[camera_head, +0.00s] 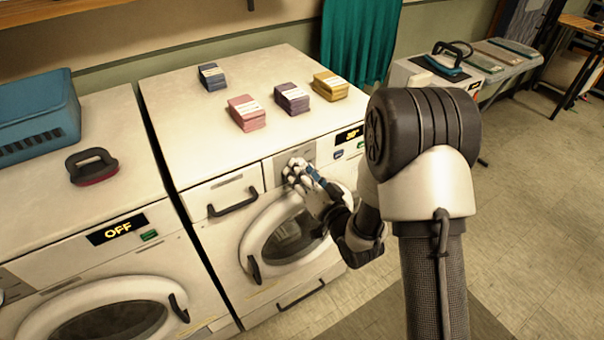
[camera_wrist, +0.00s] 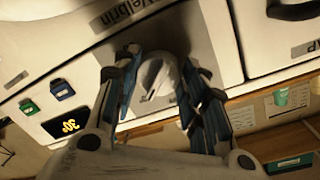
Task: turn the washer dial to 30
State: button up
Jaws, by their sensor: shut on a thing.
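The right washer (camera_head: 185,125) has a grey dial plate on its front, above a round door (camera_head: 290,235). My gripper (camera_head: 298,174) is at that plate and largely hides the dial in the head view. In the wrist view the round pale dial (camera_wrist: 158,80) with a raised grip sits between the fingers of my gripper (camera_wrist: 165,85), which is shut on it. The washer's display (camera_head: 349,135) is lit in yellow and reads 30°. The display also shows tilted in the wrist view (camera_wrist: 70,125).
A left washer (camera_head: 115,255) shows OFF, with a dark-handled brush (camera_head: 91,167) and a blue basket (camera_head: 40,118) on top. Several folded bundles, including a pink one (camera_head: 246,113), lie on the right washer. Open floor (camera_head: 545,200) lies to the right.

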dwell(0.3)
jog(key=o, duration=1.1)
jog(key=v, duration=0.7)
jog(key=shift+s+d, duration=0.1)
jog(key=shift+s, duration=0.15)
